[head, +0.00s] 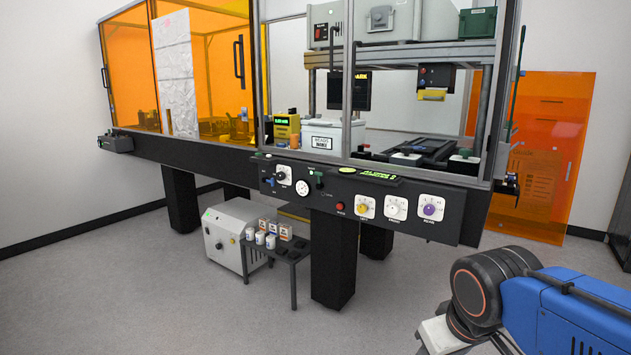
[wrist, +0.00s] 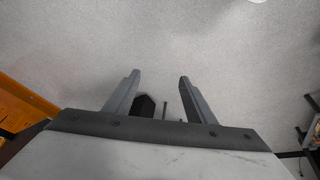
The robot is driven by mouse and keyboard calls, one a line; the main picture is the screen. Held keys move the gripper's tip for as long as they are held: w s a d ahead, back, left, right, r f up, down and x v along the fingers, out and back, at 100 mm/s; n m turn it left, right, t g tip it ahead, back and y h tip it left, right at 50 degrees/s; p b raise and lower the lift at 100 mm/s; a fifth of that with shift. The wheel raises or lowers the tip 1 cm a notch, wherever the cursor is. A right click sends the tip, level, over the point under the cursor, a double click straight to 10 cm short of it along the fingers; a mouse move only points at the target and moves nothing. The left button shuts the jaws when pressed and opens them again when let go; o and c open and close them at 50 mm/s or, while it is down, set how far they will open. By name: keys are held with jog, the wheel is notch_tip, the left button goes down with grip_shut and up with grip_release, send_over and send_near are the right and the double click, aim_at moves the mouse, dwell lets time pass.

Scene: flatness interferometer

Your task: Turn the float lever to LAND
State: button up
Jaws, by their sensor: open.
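The black control panel (head: 350,192) runs along the front edge of the enclosed bench in the head view. Near its left end is a small blue-handled lever (head: 270,182), and right of the gauge is a small green-tipped lever (head: 318,177). Their lettering is too small to read, so I cannot tell which is the float lever or where it points. My gripper (wrist: 158,76) is open and empty in the wrist view, above grey floor, with no lever between its fingers. In the head view my arm is at the lower right, apart from the panel.
The panel also has a round gauge (head: 303,188), a red button (head: 340,206) and white-plated dials, including a purple one (head: 431,208). Below stand a thick black leg (head: 333,262), a grey cabinet (head: 232,237) and a small table (head: 293,252) with jars. Open floor lies in front.

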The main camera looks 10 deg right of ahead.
jog(key=w+d+r+n+h, duration=0.3)
jog(key=w, duration=0.6)
jog(key=w+d+r+n+g+h, duration=0.1)
jog(key=w+d+r+n+h, duration=0.2)
jog(key=w, duration=0.6)
jog(key=w+d+r+n+h, duration=0.2)
jog(key=w+r+n+h, duration=0.15)
jog(key=w, duration=0.65)
jog(key=n+t+h, duration=0.6)
jog(key=n+t, duration=0.6)
jog(key=n, duration=0.5)
send_near(318, 174)
jog(key=shift+m, duration=0.25)
jog(key=x, duration=0.8)
jog(key=shift+w+f, duration=0.1)
jog(key=c, duration=1)
